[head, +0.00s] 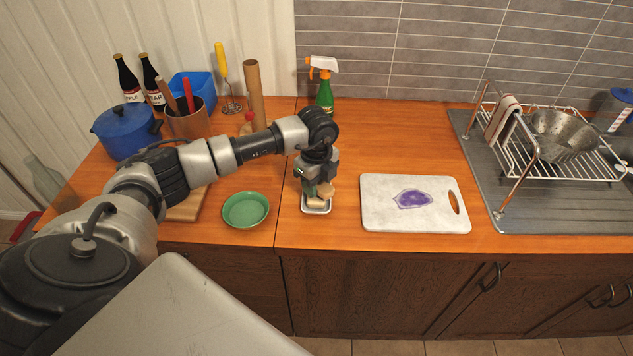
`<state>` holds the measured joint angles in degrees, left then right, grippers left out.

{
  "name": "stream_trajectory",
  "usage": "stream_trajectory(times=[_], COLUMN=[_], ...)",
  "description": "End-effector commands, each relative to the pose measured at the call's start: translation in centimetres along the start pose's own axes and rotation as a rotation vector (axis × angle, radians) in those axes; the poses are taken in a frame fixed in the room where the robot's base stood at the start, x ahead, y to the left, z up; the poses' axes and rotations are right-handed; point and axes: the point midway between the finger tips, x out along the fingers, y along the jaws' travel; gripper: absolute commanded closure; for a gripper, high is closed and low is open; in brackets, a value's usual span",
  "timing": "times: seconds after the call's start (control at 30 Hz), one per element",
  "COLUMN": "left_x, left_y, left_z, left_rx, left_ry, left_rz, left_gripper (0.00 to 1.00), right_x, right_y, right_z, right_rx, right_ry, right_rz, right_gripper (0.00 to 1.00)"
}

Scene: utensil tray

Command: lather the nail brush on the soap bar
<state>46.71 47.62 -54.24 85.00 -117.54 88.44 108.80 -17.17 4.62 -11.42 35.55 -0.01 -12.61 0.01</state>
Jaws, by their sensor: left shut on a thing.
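My left gripper (317,182) points down over a small metal dish (317,211) near the counter's front edge. It is shut on the nail brush (325,189), a small tan piece that shows between and beside the fingers. The soap bar (317,203), pale and cream-coloured, lies in the dish right below the brush. The brush looks to be at or just above the soap; I cannot tell whether they touch. The fingers hide much of the brush. My right gripper is not in view.
A white cutting board (380,215) with a purple stain lies right of the dish. A green bowl (246,209) sits to the left. A spray bottle (324,88) stands behind. A dish rack (560,160) with a colander (560,135) is at the right. The counter behind the board is clear.

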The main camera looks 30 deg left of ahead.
Motion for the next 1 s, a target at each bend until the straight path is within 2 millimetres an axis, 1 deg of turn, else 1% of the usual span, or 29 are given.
stream_trajectory(times=[0.13,0.27,1.0], left_x=[0.1,-0.4,-6.5], left_y=[0.1,0.1,0.0], left_z=[-0.1,-0.1,0.0], left_rx=[0.001,0.001,0.000], left_ry=[0.000,0.000,0.000], left_rz=[0.003,0.003,0.001], left_gripper=[0.81,0.81,0.81], right_x=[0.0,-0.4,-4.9], right_y=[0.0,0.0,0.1], right_z=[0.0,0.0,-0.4], right_rx=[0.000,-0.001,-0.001], right_ry=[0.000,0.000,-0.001], right_rz=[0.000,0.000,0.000], right_gripper=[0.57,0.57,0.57])
